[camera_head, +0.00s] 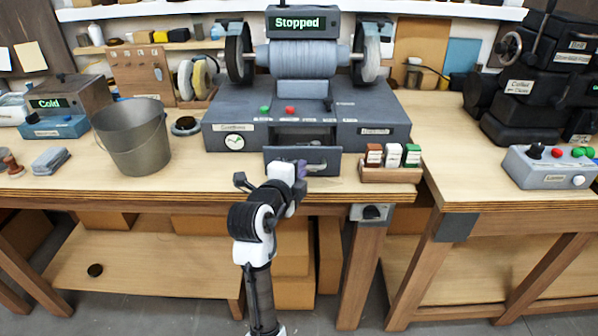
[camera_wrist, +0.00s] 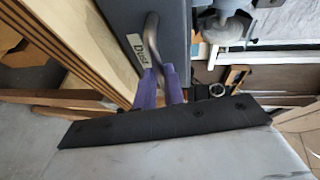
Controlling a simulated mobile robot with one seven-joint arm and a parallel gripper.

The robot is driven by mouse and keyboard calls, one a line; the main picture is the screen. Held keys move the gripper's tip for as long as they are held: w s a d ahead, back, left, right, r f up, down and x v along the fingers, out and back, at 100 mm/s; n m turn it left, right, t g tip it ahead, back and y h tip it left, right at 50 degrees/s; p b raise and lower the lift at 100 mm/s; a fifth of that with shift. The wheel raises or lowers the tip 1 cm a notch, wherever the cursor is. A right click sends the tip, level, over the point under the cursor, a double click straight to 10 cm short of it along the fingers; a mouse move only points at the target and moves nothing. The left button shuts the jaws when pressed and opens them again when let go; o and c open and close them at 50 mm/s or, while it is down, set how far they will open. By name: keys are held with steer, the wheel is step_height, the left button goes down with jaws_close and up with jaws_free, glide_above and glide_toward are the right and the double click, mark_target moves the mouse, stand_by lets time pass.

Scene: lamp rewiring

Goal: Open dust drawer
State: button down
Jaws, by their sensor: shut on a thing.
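The dust drawer (camera_head: 318,158) is in the middle of the grey grinding machine's front, in the head view. Its front panel stands out from the machine, with a dark gap above and behind it. In the wrist view its grey face (camera_wrist: 172,30) carries a "Dust" label (camera_wrist: 138,50) and a curved metal handle (camera_wrist: 151,32). My gripper (camera_head: 301,168) is at the drawer front. Its purple fingers (camera_wrist: 160,73) are shut on the handle's end. The drawer's inside is too dark to make out.
The grinding machine (camera_head: 225,115) shows "Stopped". A metal bucket (camera_head: 133,140) stands left of it on the workbench. A wooden holder (camera_head: 390,175) with several coloured blocks is close to the drawer's right. The bench edge (camera_head: 200,200) runs below the drawer.

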steer(key=shift+s, duration=0.6)
steer(key=c, duration=1.5)
jaws_free()
steer(key=p+v, duration=0.1)
steer(key=v, duration=0.3)
steer(key=p+v, duration=0.1)
steer(key=v, duration=0.2)
steer(key=p+v, duration=0.2)
steer(key=v, duration=0.2)
steer(key=shift+s+a+r, duration=0.2)
steer(key=shift+r, duration=0.3)
steer(key=shift+s+p, duration=0.1)
steer(key=shift+p, duration=0.55)
